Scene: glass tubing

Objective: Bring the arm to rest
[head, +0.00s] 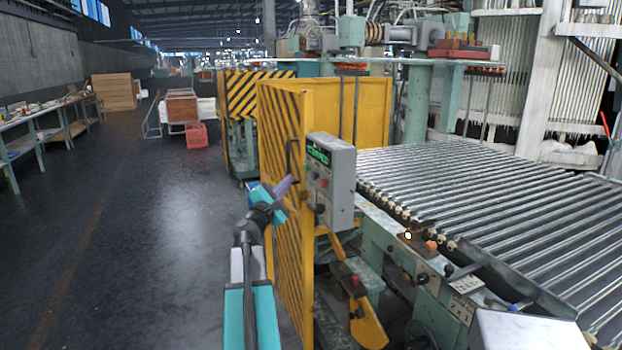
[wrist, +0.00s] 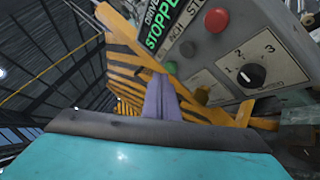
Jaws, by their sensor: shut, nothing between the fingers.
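My arm reaches forward in the lower middle of the head view. My gripper (head: 286,185) is shut and empty, its purple-grey fingers together, just left of a grey control box (head: 338,183). In the wrist view the shut fingers of my gripper (wrist: 162,84) point toward the box. The box (wrist: 262,27) shows a lit green display reading "STOPPED" (wrist: 163,22), a red button (wrist: 216,20), a green button (wrist: 171,68) and a rotary knob marked 1, 2, 3 (wrist: 252,75). The head view shows a small gap between fingers and box.
A yellow striped guard panel (head: 288,240) stands beside my arm, behind and below the box. A roller conveyor (head: 490,205) fills the right. A workbench (head: 40,118) stands far left, and a red crate (head: 196,135) lies on the floor. The dark floor (head: 120,220) at left is clear.

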